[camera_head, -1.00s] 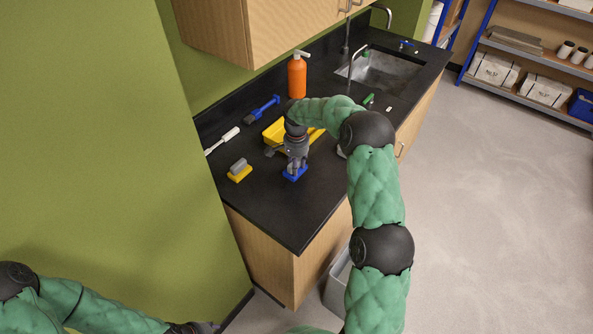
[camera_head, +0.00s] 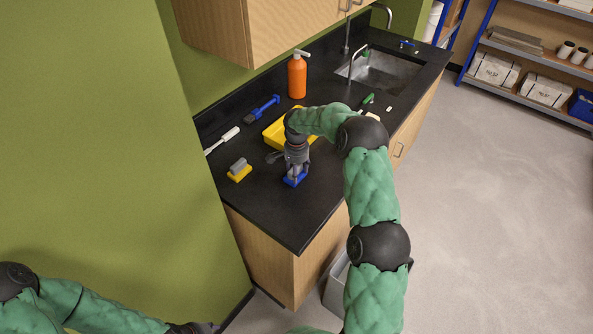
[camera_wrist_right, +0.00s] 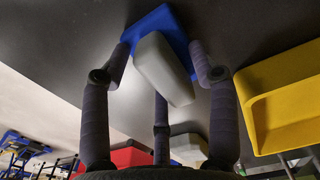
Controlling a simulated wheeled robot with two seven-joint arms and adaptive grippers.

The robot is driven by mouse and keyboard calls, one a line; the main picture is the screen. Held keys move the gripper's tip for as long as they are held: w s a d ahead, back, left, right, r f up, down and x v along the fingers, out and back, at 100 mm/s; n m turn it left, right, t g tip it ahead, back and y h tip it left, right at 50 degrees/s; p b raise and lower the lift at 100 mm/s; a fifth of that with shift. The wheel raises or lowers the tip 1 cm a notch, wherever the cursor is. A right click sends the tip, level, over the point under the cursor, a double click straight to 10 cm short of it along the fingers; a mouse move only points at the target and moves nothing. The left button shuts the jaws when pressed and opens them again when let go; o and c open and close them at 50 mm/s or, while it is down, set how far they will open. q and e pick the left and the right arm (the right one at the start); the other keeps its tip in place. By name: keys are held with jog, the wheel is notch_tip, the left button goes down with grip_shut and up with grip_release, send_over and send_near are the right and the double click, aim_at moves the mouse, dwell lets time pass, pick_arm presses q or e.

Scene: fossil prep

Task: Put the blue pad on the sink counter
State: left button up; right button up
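The blue pad (camera_head: 295,181) with a grey handle lies on, or just above, the near part of the black sink counter (camera_head: 305,220); I cannot tell whether it touches. In the right wrist view the blue pad (camera_wrist_right: 160,27) is partly hidden behind its grey handle. My right gripper (camera_head: 297,172) points down over the pad. In the wrist view its fingers (camera_wrist_right: 160,60) stand on both sides of the handle, with a narrow blue gap at the right finger, so it looks open around the handle. My left gripper (camera_head: 200,328) is low at the bottom edge, its fingers mostly cut off.
A yellow pad with grey handle (camera_head: 239,172) lies left of my right gripper. A yellow tray (camera_head: 273,137), white-handled tool (camera_head: 224,140), blue brush (camera_head: 262,109) and orange bottle (camera_head: 297,78) stand behind. The sink (camera_head: 385,72) is at the far end. The front counter corner is clear.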

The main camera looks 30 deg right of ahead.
notch_tip(320, 180, up, 12)
jog(key=p, duration=0.1)
jog(key=shift+r, duration=0.15)
dwell(0.5)
